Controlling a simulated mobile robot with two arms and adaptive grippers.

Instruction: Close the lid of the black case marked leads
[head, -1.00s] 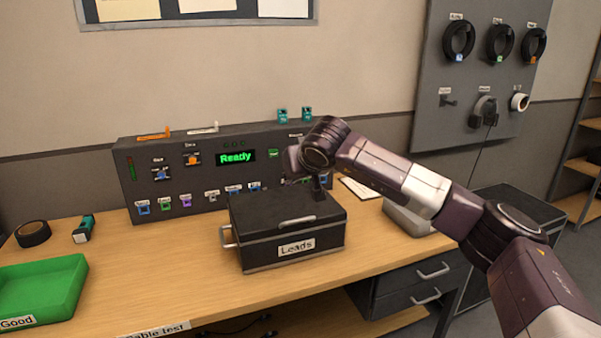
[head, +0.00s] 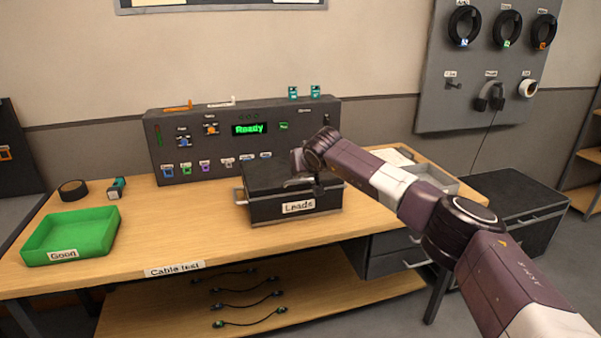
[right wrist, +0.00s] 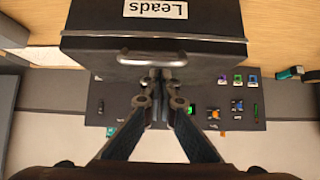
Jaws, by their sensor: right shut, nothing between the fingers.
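The black case (head: 262,212) marked Leads stands on the wooden bench. Its lid (head: 262,176) lies down flat over the body, with a pale rim along the front edge and no clear gap. The case also shows upside down in the right wrist view (right wrist: 85,22), with the lid handle (right wrist: 150,58) visible. My right gripper (head: 318,190) is over the right part of the lid, fingers pointing down. In the right wrist view its shut, empty fingertips (right wrist: 160,78) are close by the lid handle; contact is unclear. My left gripper is out of view.
A control panel (head: 207,148) with a green Ready display stands behind the case. A green tray (head: 97,240) marked Good is at the left. A grey tray (head: 447,184) is at the right, behind my right arm.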

